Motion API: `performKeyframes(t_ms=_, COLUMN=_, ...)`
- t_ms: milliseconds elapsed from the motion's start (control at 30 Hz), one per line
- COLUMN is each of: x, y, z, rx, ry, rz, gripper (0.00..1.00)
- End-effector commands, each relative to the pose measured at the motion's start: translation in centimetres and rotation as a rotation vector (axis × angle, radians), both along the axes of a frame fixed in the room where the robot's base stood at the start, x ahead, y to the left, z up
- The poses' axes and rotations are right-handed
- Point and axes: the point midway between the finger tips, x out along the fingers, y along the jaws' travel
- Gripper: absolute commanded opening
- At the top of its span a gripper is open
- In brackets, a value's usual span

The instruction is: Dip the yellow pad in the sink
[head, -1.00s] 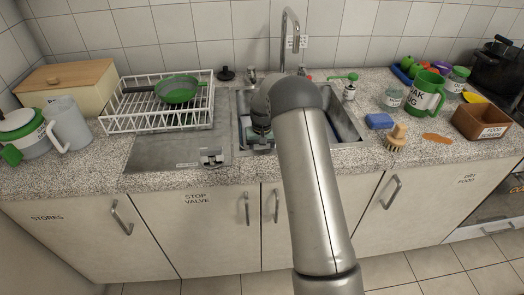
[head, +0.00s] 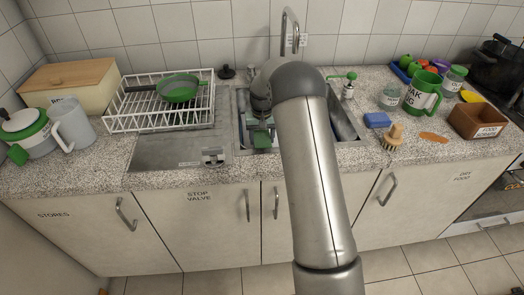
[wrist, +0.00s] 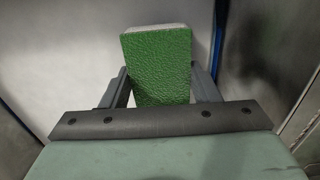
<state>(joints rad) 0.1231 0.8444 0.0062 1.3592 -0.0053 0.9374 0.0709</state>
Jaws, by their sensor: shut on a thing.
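My gripper (head: 262,142) is inside the left part of the sink (head: 354,134), below the counter rim, partly hidden by my arm. In the wrist view it is shut on a pad (wrist: 160,68) held between its two dark fingers. The pad's face towards me is green and rough, with a thin pale edge at its far end; no yellow shows on it. Grey surfaces with blue edges surround it in the wrist view. Whether the pad touches water or the sink bottom cannot be told.
The tap (head: 284,35) rises behind the sink. A white dish rack (head: 130,122) with a green pan (head: 179,90) stands left. A blue sponge (head: 377,119), a wooden brush (head: 394,136) and a brown box (head: 478,121) are on the counter to the right.

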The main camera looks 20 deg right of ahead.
Motion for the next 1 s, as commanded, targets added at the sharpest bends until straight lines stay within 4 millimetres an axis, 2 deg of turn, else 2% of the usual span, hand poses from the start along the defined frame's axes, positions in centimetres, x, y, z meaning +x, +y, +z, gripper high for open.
performKeyframes(t_ms=100, x=0.0, y=0.0, z=1.6, rx=0.0, ry=-0.001, rz=0.0, gripper=0.37)
performKeyframes(t_ms=1000, x=0.0, y=0.0, z=10.6, rx=0.0, ry=-0.001, rz=0.0, gripper=0.37)
